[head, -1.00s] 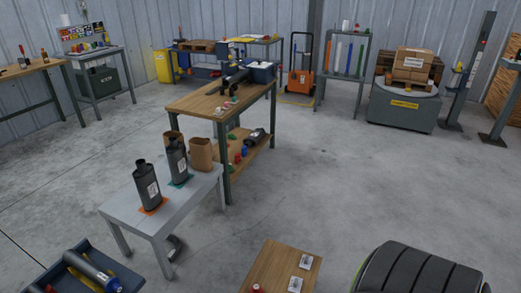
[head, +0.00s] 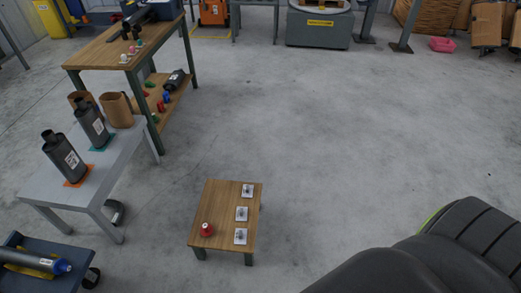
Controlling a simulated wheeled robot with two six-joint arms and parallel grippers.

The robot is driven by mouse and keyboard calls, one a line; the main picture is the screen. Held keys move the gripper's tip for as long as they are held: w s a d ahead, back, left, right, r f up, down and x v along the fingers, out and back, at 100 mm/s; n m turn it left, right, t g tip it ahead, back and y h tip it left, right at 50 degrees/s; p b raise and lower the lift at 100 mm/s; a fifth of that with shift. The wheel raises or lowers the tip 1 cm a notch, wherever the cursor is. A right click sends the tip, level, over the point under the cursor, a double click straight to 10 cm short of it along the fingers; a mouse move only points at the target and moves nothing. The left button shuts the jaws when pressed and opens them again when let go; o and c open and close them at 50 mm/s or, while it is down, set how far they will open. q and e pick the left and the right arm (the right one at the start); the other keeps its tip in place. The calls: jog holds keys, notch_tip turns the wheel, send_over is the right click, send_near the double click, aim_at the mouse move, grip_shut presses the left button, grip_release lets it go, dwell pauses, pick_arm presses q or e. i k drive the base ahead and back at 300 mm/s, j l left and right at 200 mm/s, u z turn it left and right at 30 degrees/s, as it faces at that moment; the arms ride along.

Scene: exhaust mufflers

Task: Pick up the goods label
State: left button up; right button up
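Three small white label-like pieces with dark markings lie in a column along the right side of a low wooden table: a far one (head: 248,190), a middle one (head: 241,213) and a near one (head: 240,236). Their print is too small to read, so I cannot tell which is the goods label. Each seems to have a small grey part on top. White labels also show on the two black mufflers, the left one (head: 62,157) and the right one (head: 91,124). Neither of my grippers is in view.
The low table (head: 222,222) also holds a red knob-like object (head: 206,230). A grey table (head: 125,150) with the mufflers stands left, before a wooden workbench (head: 100,52). A blue cart (head: 60,280) is at lower left. Open floor lies right of the low table.

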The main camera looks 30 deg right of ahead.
aim_at(242, 213)
jog(key=z, duration=0.7)
